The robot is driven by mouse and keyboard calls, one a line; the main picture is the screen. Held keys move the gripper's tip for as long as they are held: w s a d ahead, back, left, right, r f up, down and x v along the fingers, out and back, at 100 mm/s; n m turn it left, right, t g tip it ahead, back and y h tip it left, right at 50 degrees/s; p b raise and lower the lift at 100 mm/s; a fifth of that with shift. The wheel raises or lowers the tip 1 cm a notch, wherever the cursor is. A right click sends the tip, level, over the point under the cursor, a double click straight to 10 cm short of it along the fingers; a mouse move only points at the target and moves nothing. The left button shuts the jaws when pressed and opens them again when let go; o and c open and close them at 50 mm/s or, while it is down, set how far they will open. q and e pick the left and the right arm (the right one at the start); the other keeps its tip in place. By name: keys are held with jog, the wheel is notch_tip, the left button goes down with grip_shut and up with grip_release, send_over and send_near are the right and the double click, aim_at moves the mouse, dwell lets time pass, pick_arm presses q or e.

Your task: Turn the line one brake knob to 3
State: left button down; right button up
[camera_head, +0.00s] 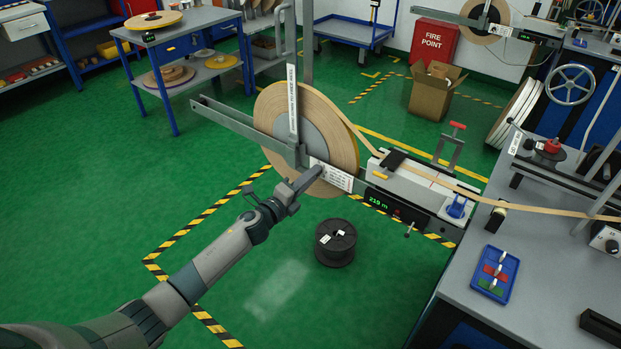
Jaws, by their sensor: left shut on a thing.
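My left arm reaches in from the lower left. Its gripper (316,180) is at the lower front of the big tan tape reel (338,120), beside a white printed label plate (332,174) on the grey payoff arm. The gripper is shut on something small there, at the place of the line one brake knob. The knob is hidden by the fingers, and its setting cannot be read. My right gripper is not in view.
The tape runs right from the reel over a grey unit with a green display (379,202) to the grey bench (540,220). A black spool (335,243) stands on the green floor below. A long grey bar (240,128) sticks out left of the reel. Floor at left is clear.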

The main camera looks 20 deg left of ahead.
pick_arm(q)
jog(key=shift+s+f, duration=0.1)
dwell(0.3)
jog(key=c, duration=1.5)
grip_release()
jog(key=shift+c, duration=0.2)
jog(key=b+v, duration=0.1)
jog(key=v, duration=1.6)
jog(key=shift+b, duration=0.4)
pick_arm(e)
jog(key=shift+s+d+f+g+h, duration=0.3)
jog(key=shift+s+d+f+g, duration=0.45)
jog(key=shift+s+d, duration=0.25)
pick_arm(q)
jog(key=shift+s+a, duration=0.15)
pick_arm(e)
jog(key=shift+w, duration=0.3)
